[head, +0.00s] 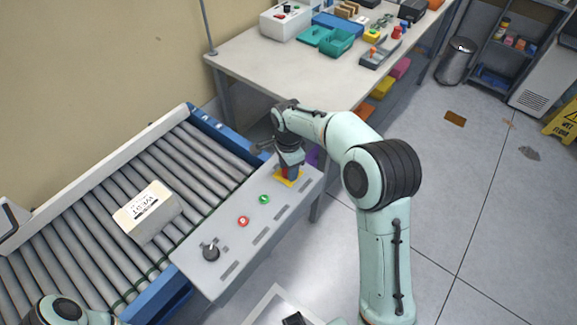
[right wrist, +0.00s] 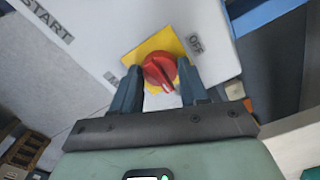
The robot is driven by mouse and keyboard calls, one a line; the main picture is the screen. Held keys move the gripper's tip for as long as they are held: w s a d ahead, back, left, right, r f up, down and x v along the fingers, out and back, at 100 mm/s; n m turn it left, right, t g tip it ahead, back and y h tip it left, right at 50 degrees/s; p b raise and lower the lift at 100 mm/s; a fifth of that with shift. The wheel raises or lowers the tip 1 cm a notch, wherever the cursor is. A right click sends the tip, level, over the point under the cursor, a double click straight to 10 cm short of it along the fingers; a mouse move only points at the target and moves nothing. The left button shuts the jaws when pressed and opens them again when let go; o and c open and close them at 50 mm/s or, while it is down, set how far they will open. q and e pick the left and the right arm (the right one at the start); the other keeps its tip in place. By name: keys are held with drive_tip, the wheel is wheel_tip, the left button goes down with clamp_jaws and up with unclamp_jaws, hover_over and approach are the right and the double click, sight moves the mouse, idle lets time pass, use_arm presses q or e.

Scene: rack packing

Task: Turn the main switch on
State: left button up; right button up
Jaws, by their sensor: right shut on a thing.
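The main switch is a red rotary knob (right wrist: 160,72) on a yellow plate (right wrist: 142,48), at the far end of the grey control panel (head: 238,225). In the right wrist view an OFF label (right wrist: 195,44) is beside the plate; another label on the opposite side is partly hidden by a finger. My right gripper (head: 288,170) points down at the switch, its two fingers on either side of the red knob (right wrist: 160,85), shut on it. The knob's exact setting is hard to read. My left gripper is out of view; only part of that arm shows at lower left.
The panel also carries a green button (head: 264,199), a red button (head: 243,221) and a black selector (head: 211,252). A box (head: 147,209) lies on the roller conveyor (head: 75,255) alongside. A table (head: 255,55) with bins and parts stands behind.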

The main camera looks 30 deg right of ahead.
idle(0.3)
drive_tip(key=o, duration=1.1)
drive_tip(key=shift+c, duration=0.2)
drive_tip(key=shift+r, duration=0.1)
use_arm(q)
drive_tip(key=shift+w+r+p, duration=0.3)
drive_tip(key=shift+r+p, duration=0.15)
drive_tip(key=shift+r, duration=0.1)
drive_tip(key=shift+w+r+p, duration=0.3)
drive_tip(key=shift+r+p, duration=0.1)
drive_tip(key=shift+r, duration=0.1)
use_arm(e)
wheel_tip(320, 180, up, 13)
drive_tip(key=shift+r, duration=0.1)
